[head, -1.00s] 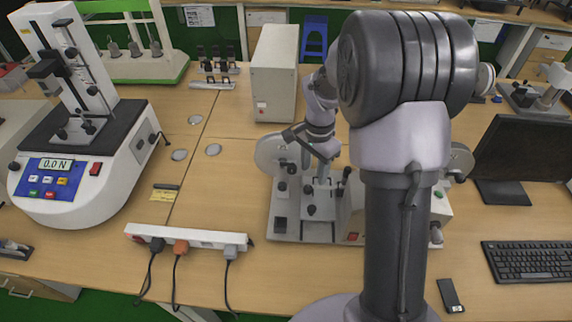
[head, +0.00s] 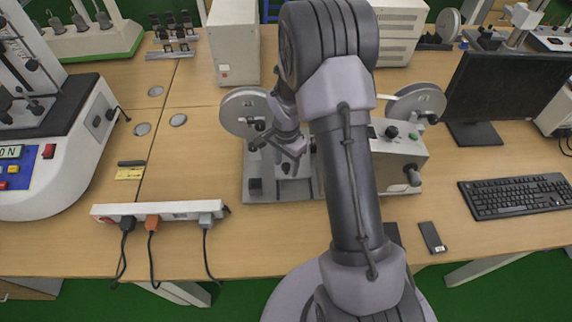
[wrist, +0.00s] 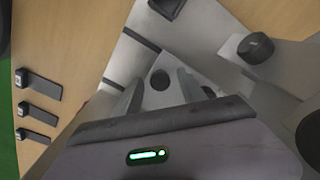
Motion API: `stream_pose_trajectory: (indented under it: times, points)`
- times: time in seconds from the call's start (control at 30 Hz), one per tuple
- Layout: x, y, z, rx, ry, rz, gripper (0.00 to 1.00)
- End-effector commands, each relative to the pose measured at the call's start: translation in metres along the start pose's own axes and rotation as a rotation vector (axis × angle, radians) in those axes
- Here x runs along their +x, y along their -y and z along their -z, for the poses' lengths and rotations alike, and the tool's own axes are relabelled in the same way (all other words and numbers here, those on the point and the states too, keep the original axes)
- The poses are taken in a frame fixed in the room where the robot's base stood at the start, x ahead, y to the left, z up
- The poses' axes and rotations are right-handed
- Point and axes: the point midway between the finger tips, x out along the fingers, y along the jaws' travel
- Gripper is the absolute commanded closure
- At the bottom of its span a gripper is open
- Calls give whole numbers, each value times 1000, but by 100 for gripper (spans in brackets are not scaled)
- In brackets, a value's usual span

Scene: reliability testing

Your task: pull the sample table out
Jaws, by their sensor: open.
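The grey test machine (head: 253,193) stands on the table in the middle of the head view. It has a large pale disc on each side, a flat metal base and dark knobs. The sample table is not clearly separable from the rest of the machine, and my arm covers much of its middle. My gripper (head: 283,150) is over the left-centre part of the machine, pointing down. In the wrist view my gripper (wrist: 158,92) has its two fingers apart, with pale metal and a dark round part (wrist: 160,78) seen between them. I cannot tell whether the fingers touch anything.
A power strip (head: 175,209) with plugs lies to the left of the machine. A white box (head: 234,50) stands behind it. The tabletop between the strip and the back is mostly clear.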

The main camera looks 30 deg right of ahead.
Motion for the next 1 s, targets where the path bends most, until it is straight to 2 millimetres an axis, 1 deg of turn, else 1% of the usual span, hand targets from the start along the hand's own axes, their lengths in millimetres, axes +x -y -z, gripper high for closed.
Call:
stream_pose_trajectory:
  times: [0.2, 0.23, 0.27, 0.4, 0.47, 1.0]
  points:
    - [0, 0, 0, 0, 0, 0, 52]
    - [0, 0, 0, 0, 0, 0, 56]
    - [0, 0, 0, 0, 0, 0, 62]
    - [0, 0, 0, 0, 0, 0, 89]
    - [0, 0, 0, 0, 0, 0, 100]
    - [0, 0, 0, 0, 0, 0, 100]
